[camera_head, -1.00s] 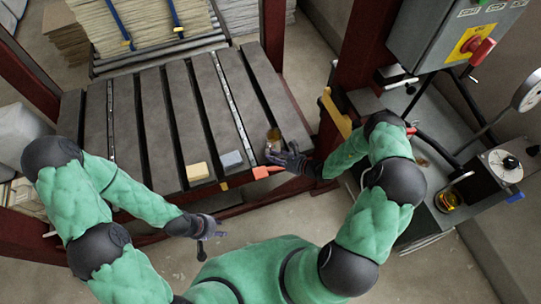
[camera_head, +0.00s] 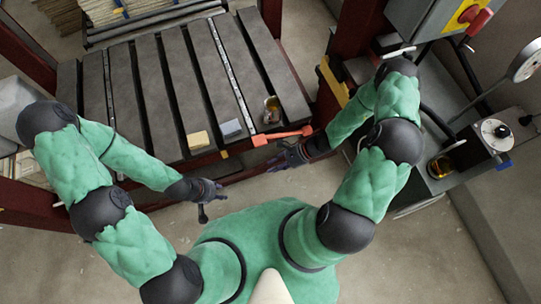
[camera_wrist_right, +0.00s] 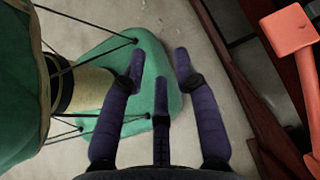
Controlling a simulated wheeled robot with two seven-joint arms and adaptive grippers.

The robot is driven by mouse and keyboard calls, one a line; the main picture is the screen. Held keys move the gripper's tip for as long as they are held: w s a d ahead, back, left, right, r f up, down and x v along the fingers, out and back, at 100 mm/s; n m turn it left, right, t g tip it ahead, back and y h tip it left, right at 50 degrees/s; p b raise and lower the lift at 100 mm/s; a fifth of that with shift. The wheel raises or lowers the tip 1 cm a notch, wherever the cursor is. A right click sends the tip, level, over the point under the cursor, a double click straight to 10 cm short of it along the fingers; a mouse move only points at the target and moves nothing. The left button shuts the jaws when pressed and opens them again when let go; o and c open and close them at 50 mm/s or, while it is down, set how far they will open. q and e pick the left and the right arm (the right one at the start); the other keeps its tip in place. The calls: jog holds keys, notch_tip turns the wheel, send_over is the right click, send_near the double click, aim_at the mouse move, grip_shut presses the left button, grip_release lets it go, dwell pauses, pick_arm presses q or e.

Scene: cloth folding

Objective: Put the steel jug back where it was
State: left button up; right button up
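A small shiny jug-like vessel with an amber tint (camera_head: 271,108) stands upright near the front right end of the slatted table (camera_head: 190,95). A second small amber vessel (camera_head: 440,167) stands on the grey bench at the right; I cannot tell for certain which is the steel jug. My right gripper (camera_head: 284,160) is just off the table's front edge, apart from the first vessel. In the right wrist view its fingers (camera_wrist_right: 160,72) are spread with nothing between them. My left gripper (camera_head: 208,195) hangs empty before the table, its fingers apart.
An orange lever (camera_head: 282,136) sticks out at the table's front edge, close to my right gripper; it also shows in the right wrist view (camera_wrist_right: 293,32). A yellow block (camera_head: 198,141) and a grey-blue block (camera_head: 231,128) lie on the slats. A dial gauge (camera_head: 525,62) stands over the bench.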

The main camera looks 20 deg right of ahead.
jog(key=s+n+g+h, duration=0.3)
jog(key=s+n+h, duration=0.2)
jog(key=s+n, duration=0.25)
jog(key=w+a+r+n+t+h, duration=0.1)
jog(key=w+a+r+n+t, duration=0.1)
jog(key=n, duration=0.5)
jog(key=shift+w+a+r, duration=0.35)
jog(key=shift+w+a, duration=0.35)
jog(key=shift+a, duration=0.4)
jog(key=shift+d+n, duration=0.1)
jog(key=shift+n, duration=0.15)
